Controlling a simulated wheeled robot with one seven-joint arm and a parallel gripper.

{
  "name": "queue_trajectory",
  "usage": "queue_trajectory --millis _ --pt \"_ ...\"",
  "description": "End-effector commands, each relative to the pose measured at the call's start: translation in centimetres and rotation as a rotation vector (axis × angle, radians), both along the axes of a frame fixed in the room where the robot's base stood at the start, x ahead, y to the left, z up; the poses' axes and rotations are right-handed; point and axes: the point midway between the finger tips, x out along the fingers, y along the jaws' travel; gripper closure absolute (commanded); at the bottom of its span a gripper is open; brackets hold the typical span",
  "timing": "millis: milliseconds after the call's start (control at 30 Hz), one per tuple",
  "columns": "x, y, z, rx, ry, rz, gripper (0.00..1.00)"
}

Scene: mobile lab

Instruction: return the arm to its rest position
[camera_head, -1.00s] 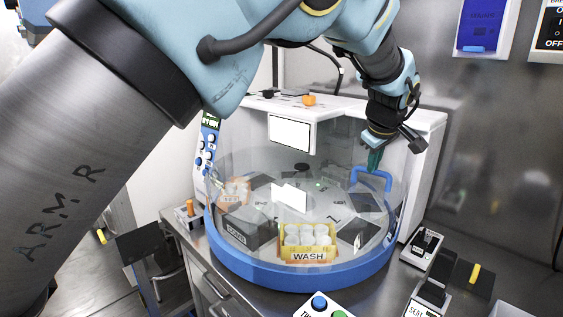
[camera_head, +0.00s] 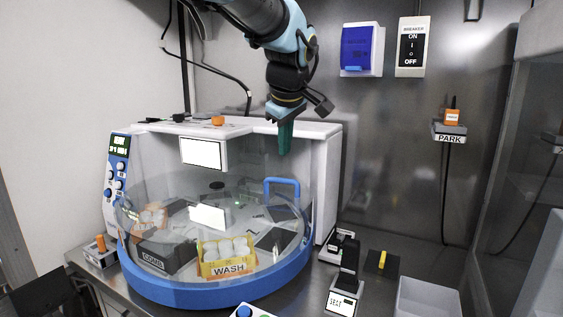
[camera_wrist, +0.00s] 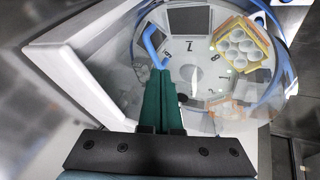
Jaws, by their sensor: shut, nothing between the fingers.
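My gripper (camera_head: 284,138) hangs from my blue and black arm (camera_head: 286,60), pointing down, in front of the right part of the white machine. Its green fingers are together with nothing between them. In the wrist view the fingers (camera_wrist: 161,90) lie side by side, appearing over the round machine's clear cover close to its blue handle. I cannot tell the exact gap between fingertips and cover.
The round machine's blue base (camera_head: 215,288) carries a clear cover with a blue handle (camera_head: 283,182); inside is a yellow WASH rack (camera_head: 228,268). A PARK holder (camera_head: 449,131) is on the right wall. Small devices (camera_head: 345,285) and a white bin (camera_head: 427,299) stand at the right front.

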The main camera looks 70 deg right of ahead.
Motion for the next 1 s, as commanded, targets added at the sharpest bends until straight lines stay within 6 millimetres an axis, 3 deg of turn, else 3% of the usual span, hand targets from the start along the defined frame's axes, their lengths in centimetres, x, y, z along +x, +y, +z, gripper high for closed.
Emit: queue_trajectory --millis 333,467,567,667,800,867,1000 --pt "-0.3 0.3 0.6 0.002 0.000 0.000 1.00" --pt "1.7 0.8 0.2 0.013 -0.002 0.010 1.00" --pt "6.1 2.3 -0.7 0.039 -0.006 0.031 1.00" --pt "12.2 5.2 -2.2 0.078 -0.010 0.058 1.00" --pt "20.5 10.8 -4.5 0.138 -0.009 0.090 1.00" --pt "23.7 13.7 -5.5 0.163 -0.005 0.102 1.00" --pt "29.9 21.5 -7.9 0.219 0.007 0.131 1.00"
